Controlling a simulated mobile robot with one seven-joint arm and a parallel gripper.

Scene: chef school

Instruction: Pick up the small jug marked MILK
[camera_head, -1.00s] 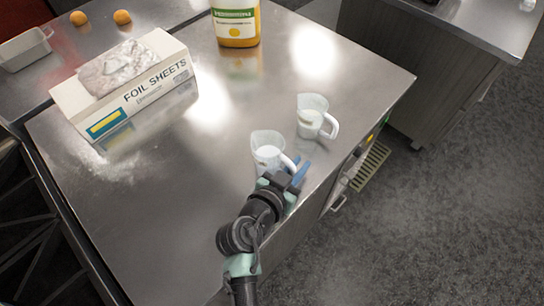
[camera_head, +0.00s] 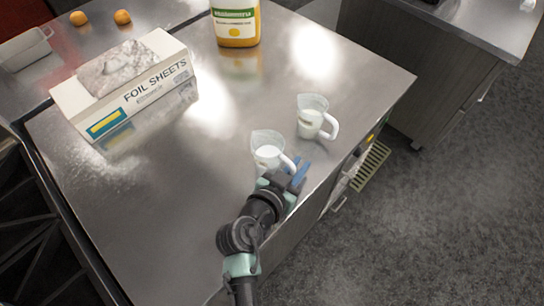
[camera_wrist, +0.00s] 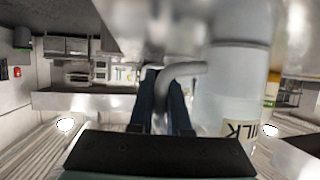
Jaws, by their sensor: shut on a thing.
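The small white jug marked MILK (camera_head: 267,154) stands near the right edge of the steel table, with white contents showing inside. In the wrist view its pale body (camera_wrist: 235,85) is at the right, tilted label partly cut off by my gripper's dark housing. My gripper (camera_head: 298,173) is at the jug's handle side, at the table edge. In the wrist view its blue fingers (camera_wrist: 161,92) are shut on the handle (camera_wrist: 183,70). I cannot tell whether the jug's base touches the table.
A second, similar white jug (camera_head: 311,122) stands close behind, to the right. A foil sheets box (camera_head: 140,98) lies at the left and a yellow-orange container (camera_head: 237,28) stands at the back. The table's middle is clear. A floor gap separates another counter (camera_head: 480,25).

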